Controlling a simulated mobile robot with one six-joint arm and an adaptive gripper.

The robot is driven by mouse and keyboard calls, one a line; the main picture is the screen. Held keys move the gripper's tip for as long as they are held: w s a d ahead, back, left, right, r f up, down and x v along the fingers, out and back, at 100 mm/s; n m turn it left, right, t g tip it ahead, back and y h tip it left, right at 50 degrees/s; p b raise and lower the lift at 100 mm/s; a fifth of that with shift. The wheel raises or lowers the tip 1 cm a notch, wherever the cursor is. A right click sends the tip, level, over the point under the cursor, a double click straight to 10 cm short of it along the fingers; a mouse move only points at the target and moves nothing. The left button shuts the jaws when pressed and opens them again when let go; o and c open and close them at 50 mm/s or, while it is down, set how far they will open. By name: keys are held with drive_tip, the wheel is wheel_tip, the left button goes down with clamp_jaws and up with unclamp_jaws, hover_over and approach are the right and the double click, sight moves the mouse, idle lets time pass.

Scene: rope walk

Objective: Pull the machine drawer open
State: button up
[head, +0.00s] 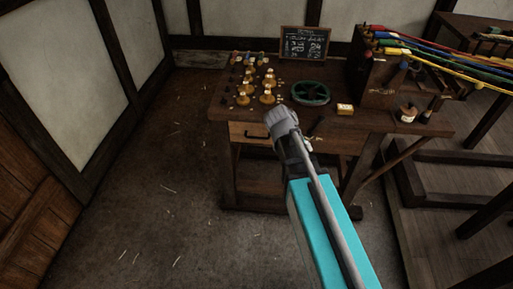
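The machine drawer (239,133) has a lighter wood front with a dark bar handle (257,135). It sits in the front of the dark wooden bench, under the left part of the top, and looks flush with it. My arm crosses in front of the bench and covers the area right of the handle. My gripper (313,146) shows only as a small pale part beside the arm, right of the drawer handle. The rest is hidden, so I cannot tell whether its fingers are open or touch anything.
Coloured ropes (440,60) run off right from a wooden block.

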sight(258, 133)
drive_tip(key=w+a+f+n+t+h+b, duration=0.2)
drive_tip(key=a+f+t+b, duration=0.1)
drive_tip(key=a+b, duration=0.4)
drive_tip(key=w+a+f+n+t+h+b, duration=0.2)
drive_tip(key=w+a+f+t+b, duration=0.1)
drive_tip(key=a+b, duration=0.4)
drive_tip(key=w+a+f+n+t+h+b, duration=0.2)
drive_tip(key=a+b, duration=0.5)
drive_tip(key=a, duration=0.5)
drive_tip(key=shift+w+a+f+t, duration=0.35)
drive_tip(key=shift+f+t, duration=0.25)
drive_tip(key=shift+f, duration=0.25)
drive_tip(key=shift+d, duration=0.15)
drive_tip(key=b+x, duration=0.2)
drive_tip(key=x, duration=1.1)
drive_tip(key=shift+w+d, duration=0.2)
drive_tip(key=shift+w, duration=0.05)
drive_tip(key=shift+c, duration=0.3)
clamp_jaws()
drive_tip(key=shift+a, duration=0.1)
